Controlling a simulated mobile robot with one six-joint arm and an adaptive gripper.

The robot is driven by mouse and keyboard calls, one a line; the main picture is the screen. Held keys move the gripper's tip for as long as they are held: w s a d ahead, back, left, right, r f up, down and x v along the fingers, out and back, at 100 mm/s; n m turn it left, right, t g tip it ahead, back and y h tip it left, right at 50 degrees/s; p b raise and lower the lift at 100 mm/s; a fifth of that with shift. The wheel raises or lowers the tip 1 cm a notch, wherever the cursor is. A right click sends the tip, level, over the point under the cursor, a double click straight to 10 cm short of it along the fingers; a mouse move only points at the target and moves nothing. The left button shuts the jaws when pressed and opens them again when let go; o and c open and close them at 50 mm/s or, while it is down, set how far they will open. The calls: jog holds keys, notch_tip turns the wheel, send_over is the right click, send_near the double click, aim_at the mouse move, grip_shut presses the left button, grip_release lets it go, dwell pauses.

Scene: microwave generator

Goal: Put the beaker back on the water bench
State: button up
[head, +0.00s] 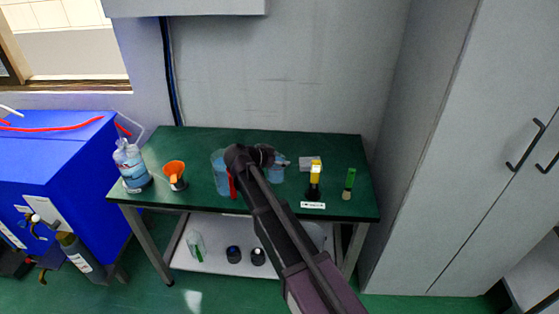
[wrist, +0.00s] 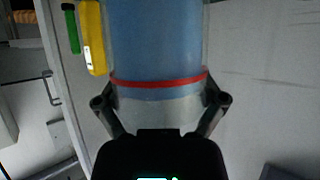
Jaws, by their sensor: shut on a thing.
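The beaker (wrist: 155,45) is clear, with blue liquid and a red band, and fills the middle of the wrist view. My gripper (wrist: 160,103) is shut on it, one finger on each side near the band. In the head view my gripper (head: 268,156) is over the middle of the green-topped bench (head: 260,142), and the beaker (head: 278,172) shows partly behind it. I cannot tell whether its base touches the bench top. My arm hides part of the bench.
Another blue vessel (head: 219,168) stands left of my gripper. An orange funnel (head: 175,172) and a large bottle (head: 131,166) stand farther left. A yellow-topped bottle (head: 314,180) and a green-topped item (head: 349,184) stand right. A wall lies behind, a cabinet (head: 440,150) right.

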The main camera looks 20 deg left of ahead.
aim_at(269, 175)
jog(key=shift+f+b, duration=1.55)
jog(key=shift+f, duration=0.25)
jog(key=shift+f+b, duration=1.85)
jog(key=shift+b, duration=0.05)
jog(key=o, duration=1)
jog(key=shift+o, duration=0.2)
jog(key=shift+s+a+r+p, duration=0.25)
jog(key=shift+s+r+p, duration=0.15)
jog(key=shift+s+p, duration=0.05)
jog(key=p+v, duration=0.4)
jog(key=v, duration=0.5)
jog(key=shift+s+a+r+p, duration=0.1)
jog(key=shift+s+a+p, duration=0.05)
jog(key=shift+p, duration=0.15)
jog(key=shift+s+a+r, duration=0.25)
jog(key=shift+s+a, duration=0.1)
jog(key=shift+s, duration=0.15)
